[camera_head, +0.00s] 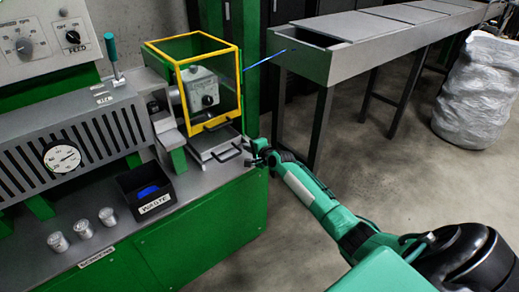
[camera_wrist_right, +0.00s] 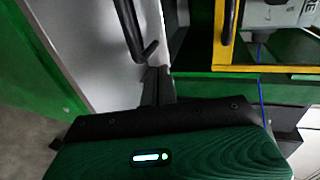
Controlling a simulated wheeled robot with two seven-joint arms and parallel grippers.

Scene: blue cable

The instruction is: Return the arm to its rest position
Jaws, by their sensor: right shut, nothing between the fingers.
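My right arm (camera_head: 315,195) reaches in from the lower right, green with dark joints. Its gripper (camera_head: 258,153) is beside the machine's front corner, close to the dark handle of the grey tray. In the right wrist view the gripper fingers (camera_wrist_right: 156,85) are together and empty, with a dark bent handle (camera_wrist_right: 135,32) just beyond them. I cannot tell whether they touch it. The blue cable (camera_head: 265,59) spans from the yellow-framed guard to the grey trough. A thin blue line (camera_wrist_right: 260,92) also shows in the right wrist view. My left gripper is not in view.
The yellow-framed guard (camera_head: 236,92) encloses a grey unit (camera_head: 203,88). A black waste bin (camera_head: 133,206) holds something blue. Several metal cylinders stand on the bench's left. A grey trough (camera_head: 305,64) runs back right, near a wrapped bundle (camera_head: 477,92). The floor (camera_head: 385,165) between is open.

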